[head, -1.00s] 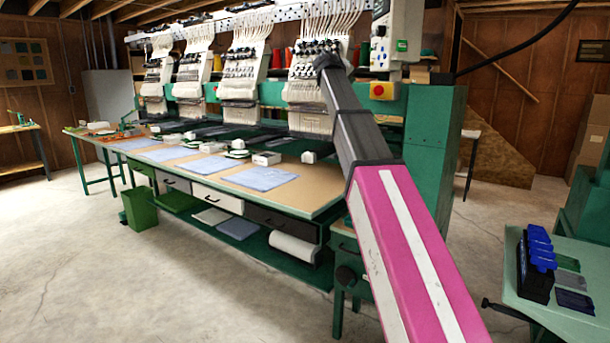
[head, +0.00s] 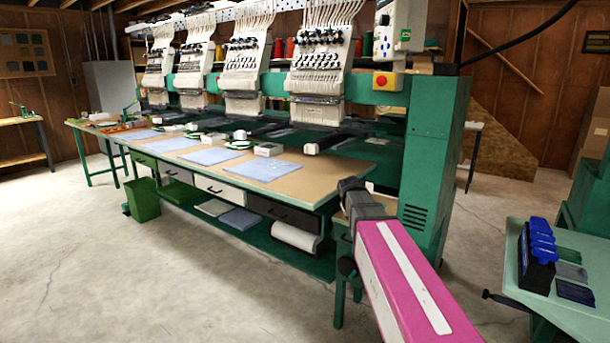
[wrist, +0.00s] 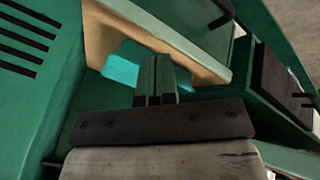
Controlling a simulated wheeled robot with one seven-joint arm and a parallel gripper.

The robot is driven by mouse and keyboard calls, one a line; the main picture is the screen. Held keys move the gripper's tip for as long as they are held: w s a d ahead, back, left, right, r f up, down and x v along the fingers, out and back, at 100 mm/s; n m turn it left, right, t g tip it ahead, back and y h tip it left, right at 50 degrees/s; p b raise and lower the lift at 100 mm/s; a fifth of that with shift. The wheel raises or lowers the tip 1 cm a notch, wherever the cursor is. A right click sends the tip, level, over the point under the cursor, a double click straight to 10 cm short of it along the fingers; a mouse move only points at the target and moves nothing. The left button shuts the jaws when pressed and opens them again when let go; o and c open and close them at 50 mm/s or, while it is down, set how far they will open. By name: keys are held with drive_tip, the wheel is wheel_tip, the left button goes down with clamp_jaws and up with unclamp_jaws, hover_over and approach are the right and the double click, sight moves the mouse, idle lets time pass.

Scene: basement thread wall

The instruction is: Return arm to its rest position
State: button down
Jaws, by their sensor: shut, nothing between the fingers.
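My arm shows in the head view as a pink and white link with a dark grey joint at its far end, in front of the right end of the long worktable (head: 345,179). My gripper (wrist: 157,72) is seen in the wrist view with its two fingers side by side, shut and empty. Its fingertips cannot be made out in the head view. In the wrist view, the fingers overlap a tan board edge (wrist: 200,60) and green surfaces behind it; I cannot tell the gap between them.
The multi-head embroidery machine (head: 320,65) stands behind the worktable. A green vented cabinet (head: 435,150) is close behind my arm. At right, a green side table (head: 580,312) carries a black holder with blue parts (head: 537,255). The concrete floor (head: 190,290) at front left is clear.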

drive_tip(key=s+a+f+m+g+y, duration=0.1)
drive_tip(key=s+f+g+y, duration=0.2)
drive_tip(key=s+f, duration=1.6)
drive_tip(key=s+g, duration=0.1)
drive_tip(key=s, duration=0.2)
drive_tip(key=shift+s+a+f+m+g+y, duration=0.15)
drive_tip(key=shift+s+m+g+y, duration=0.15)
